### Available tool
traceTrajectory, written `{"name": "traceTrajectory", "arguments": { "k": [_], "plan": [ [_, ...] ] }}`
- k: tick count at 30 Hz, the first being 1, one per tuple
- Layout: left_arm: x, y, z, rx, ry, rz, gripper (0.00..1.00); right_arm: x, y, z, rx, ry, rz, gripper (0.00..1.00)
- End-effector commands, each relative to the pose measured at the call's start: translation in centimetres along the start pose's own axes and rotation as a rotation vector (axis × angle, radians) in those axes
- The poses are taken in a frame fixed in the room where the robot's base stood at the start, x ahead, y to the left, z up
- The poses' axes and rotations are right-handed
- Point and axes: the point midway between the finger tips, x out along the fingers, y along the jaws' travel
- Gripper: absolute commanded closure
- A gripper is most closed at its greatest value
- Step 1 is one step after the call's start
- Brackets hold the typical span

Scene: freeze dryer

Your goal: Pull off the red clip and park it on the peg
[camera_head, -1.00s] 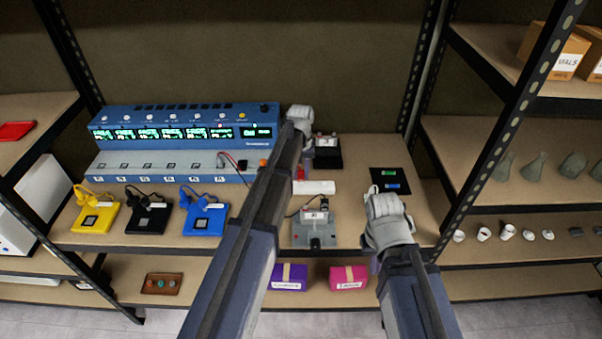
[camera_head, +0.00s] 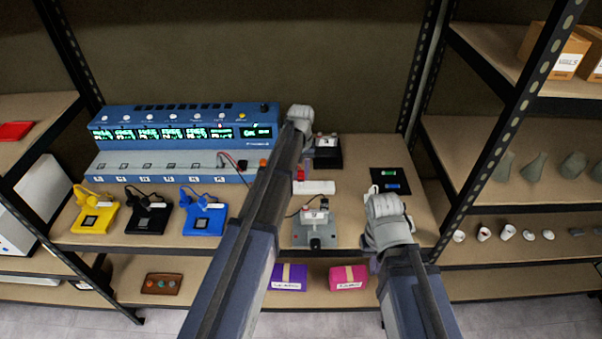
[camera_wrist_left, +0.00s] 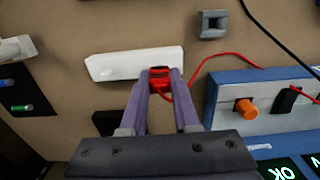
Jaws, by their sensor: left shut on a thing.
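The red clip (camera_wrist_left: 159,77) with its red wire is between the purple fingers of my left gripper (camera_wrist_left: 160,80) in the left wrist view. The fingers are shut on it, at the edge of a white bar (camera_wrist_left: 135,63); I cannot tell if the clip still touches the bar. In the head view the clip (camera_head: 300,174) shows as a small red patch beside the white bar (camera_head: 316,187), partly hidden by my left arm. I cannot pick out the peg for certain. My right gripper (camera_head: 374,262) hangs at the front right of the bench; its fingers are mostly hidden.
A blue unit with green displays (camera_head: 180,132) stands at the back left. A black box (camera_head: 326,158) stands behind the bar, a grey device (camera_head: 314,236) in front. A black pad (camera_head: 392,181) lies right. A small grey block (camera_wrist_left: 212,24) shows in the wrist view.

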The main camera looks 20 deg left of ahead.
Motion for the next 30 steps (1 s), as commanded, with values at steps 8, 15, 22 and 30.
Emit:
{"name": "traceTrajectory", "arguments": {
  "k": [8,15,22,30],
  "plan": [
    [0.0,0.0,0.0,0.0,0.0,0.0,1.0,0.0,0.0,0.0,0.0,0.0,0.0,1.0],
    [0.1,0.0,0.0,0.0,0.0,0.0,1.0,0.1,0.0,0.0,0.0,0.0,0.0,1.0],
    [0.6,0.0,0.0,0.0,0.0,0.0,1.0,0.6,-0.1,0.0,0.0,0.0,0.0,1.0],
    [1.1,0.0,0.0,0.0,0.0,0.0,1.0,1.1,-0.1,-0.1,0.0,0.0,0.0,1.0]
  ]
}}
